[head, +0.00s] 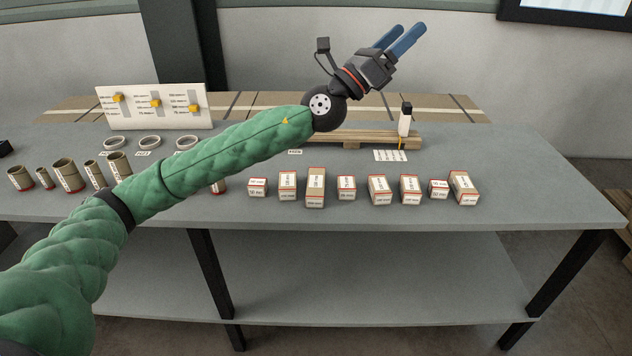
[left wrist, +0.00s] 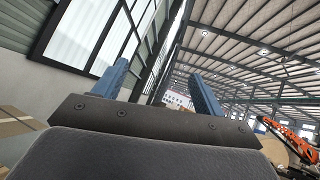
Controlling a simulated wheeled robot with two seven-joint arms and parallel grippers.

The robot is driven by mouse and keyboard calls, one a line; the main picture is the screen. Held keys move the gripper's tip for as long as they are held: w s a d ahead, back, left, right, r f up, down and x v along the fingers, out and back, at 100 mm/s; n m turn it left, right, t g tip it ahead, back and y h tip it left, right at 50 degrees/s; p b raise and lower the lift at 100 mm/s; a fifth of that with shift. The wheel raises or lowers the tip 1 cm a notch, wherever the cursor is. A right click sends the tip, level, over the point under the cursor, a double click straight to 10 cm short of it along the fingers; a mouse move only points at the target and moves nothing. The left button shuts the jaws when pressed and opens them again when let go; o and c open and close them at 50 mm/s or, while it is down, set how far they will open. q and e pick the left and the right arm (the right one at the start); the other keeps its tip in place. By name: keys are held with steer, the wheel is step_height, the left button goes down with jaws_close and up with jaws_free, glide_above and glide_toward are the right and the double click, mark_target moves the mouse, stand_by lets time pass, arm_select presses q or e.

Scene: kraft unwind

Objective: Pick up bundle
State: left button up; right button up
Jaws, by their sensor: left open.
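My left gripper (head: 408,38) is raised high above the back of the table in the head view, its two blue fingers pointing up and to the right. No thing is clearly recognisable as the bundle. A row of several small labelled boxes with red edges (head: 377,189) stands on the table, below and in front of the gripper, well apart from it. My right gripper is not in view.
The grey table (head: 400,235) has a clear front strip. Several brown tubes (head: 68,175) stand at the left, with rings (head: 150,142) and a white board (head: 152,106) behind. A wooden pallet-like piece (head: 375,139) and a small white bottle-like item (head: 405,120) stand at the back.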

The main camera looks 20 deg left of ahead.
arm_select(q)
steer(key=w+d+f+m+g+y, duration=0.1)
steer(key=d+f+m+g+y, duration=0.15)
steer(key=f+m+g, duration=0.7)
steer(key=m+g+y, duration=0.2)
steer(key=m+y, duration=1.4)
steer(key=y, duration=0.3)
glide_toward(316, 181)
steer(key=x, duration=0.2)
steer(key=shift+w+d+f, duration=0.1)
steer(key=shift+f, duration=0.25)
steer(key=shift+m, duration=0.25)
steer(key=shift+p+x, duration=0.35)
steer(key=shift+x, duration=0.65)
steer(key=shift+w+f, duration=0.15)
steer(key=shift+f, duration=0.45)
steer(key=shift+p+x, duration=0.85)
steer(key=shift+p, duration=0.05)
steer(key=x, duration=0.3)
steer(key=shift+a+p, duration=0.2)
steer(key=shift+p, duration=0.1)
steer(key=shift+r, duration=0.1)
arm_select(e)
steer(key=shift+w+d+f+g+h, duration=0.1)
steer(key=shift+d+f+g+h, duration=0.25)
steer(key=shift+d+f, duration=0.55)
